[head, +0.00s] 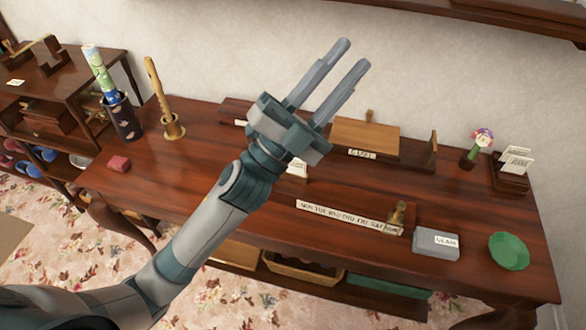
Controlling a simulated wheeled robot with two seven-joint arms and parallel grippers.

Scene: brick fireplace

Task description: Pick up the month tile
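My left gripper (354,54) is raised above the wooden table (250,190), with its two fingers apart and nothing between them. They point up and to the right, toward the wall. I cannot tell for sure which piece is the month tile. A small white card (297,169) stands on the table just below the gripper, partly hidden by it. White lettered cards (516,160) sit in a dark wooden holder (508,180) at the right end. The lettering is too small to read. My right gripper is not in view.
A wooden board (365,138), long lettered strip (340,214), brass piece (398,213), grey box (436,243) and green dish (508,251) are on the table.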

